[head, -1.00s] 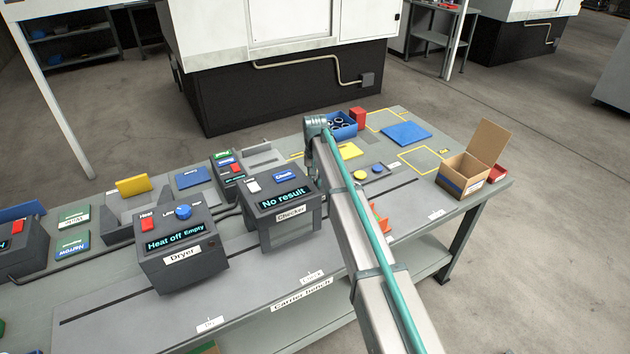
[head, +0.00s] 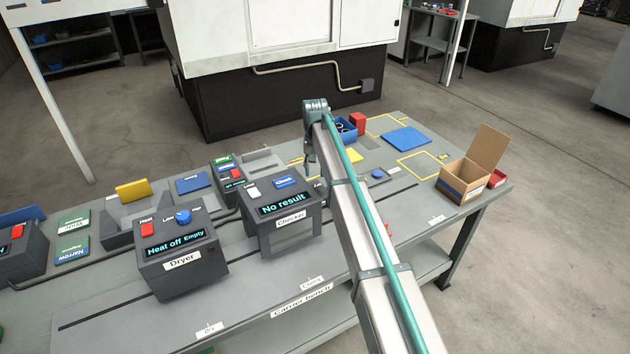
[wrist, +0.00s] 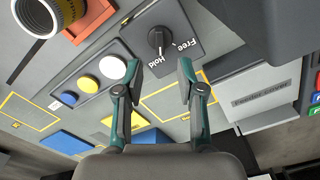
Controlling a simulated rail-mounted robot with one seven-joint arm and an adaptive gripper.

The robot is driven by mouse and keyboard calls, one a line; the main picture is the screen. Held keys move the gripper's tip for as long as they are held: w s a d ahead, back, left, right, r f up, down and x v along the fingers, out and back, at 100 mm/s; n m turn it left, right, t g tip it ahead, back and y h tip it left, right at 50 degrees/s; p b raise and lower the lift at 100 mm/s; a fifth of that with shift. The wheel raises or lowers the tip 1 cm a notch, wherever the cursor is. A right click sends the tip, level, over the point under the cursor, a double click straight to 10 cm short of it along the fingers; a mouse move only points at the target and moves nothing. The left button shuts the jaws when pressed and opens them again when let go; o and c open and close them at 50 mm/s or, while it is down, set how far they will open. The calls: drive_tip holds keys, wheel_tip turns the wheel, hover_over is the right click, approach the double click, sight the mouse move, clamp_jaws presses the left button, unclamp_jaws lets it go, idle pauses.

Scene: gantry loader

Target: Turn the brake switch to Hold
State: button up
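The brake switch (wrist: 157,41) is a black rotary knob on a dark grey plate in the wrist view. White labels "Hold" (wrist: 146,61) and "Free" (wrist: 186,44) are printed beside it. I cannot tell for sure which label its mark points at. My gripper (wrist: 160,75) is open and empty, its two fingers apart, with the knob just beyond the gap between the fingertips and not touched. In the head view my gripper (head: 310,160) hangs at the arm's end beside the checker; the switch is hidden there.
The checker (head: 283,215) reading "No result" and the dryer (head: 180,258) stand left of my arm. White, yellow and blue buttons (wrist: 88,84) sit beside the switch plate. A blue bin (head: 345,130) and an open cardboard box (head: 465,182) are on the bench to the right.

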wheel_tip(320, 180, up, 5)
drive_tip(key=shift+f, duration=0.1)
idle(0.4)
